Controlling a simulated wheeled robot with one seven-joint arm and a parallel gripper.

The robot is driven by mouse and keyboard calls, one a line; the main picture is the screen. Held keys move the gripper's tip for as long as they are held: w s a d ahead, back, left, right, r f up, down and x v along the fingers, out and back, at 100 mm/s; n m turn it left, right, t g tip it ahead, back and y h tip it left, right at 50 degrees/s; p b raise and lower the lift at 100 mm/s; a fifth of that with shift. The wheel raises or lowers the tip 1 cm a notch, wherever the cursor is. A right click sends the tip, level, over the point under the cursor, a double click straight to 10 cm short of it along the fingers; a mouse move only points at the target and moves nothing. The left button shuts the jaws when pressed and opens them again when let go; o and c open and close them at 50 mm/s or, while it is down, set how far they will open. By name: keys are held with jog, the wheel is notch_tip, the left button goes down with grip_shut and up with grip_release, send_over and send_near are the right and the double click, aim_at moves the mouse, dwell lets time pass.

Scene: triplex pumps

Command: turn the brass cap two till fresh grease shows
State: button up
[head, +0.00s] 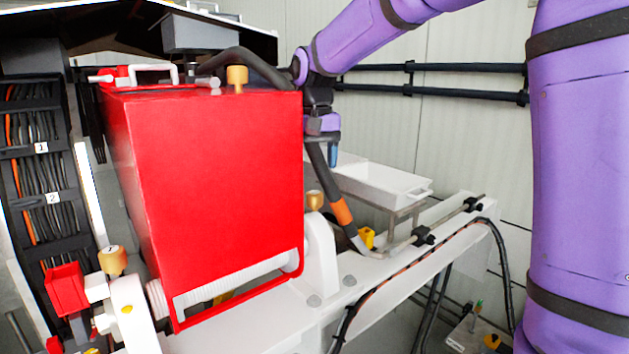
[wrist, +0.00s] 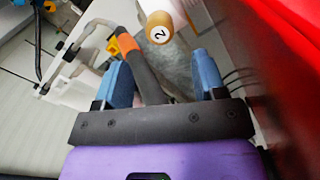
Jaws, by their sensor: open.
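The brass cap two (wrist: 159,27) shows its dark "2" on a pale round top in the wrist view. It lies beyond my fingertips, roughly in line with the gap between them, and nothing touches it. In the head view a brass cap (head: 314,200) on the white bearing housing at the red guard's right side appears to be the same one. My gripper (wrist: 164,75) is open and empty, with blue fingers apart. In the head view my gripper (head: 332,153) hangs above and right of that cap, beside the red guard. No grease can be made out at the cap.
The red guard (head: 215,180) stands close to my gripper's left. A dark hose with an orange band (head: 342,212) passes near the cap and also shows in the wrist view (wrist: 127,43). Other brass caps are on the guard's top (head: 237,78) and at front left (head: 112,261).

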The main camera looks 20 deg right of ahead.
aim_at(315, 192)
jog(key=shift+r, duration=1.5)
jog(key=shift+s, duration=0.1)
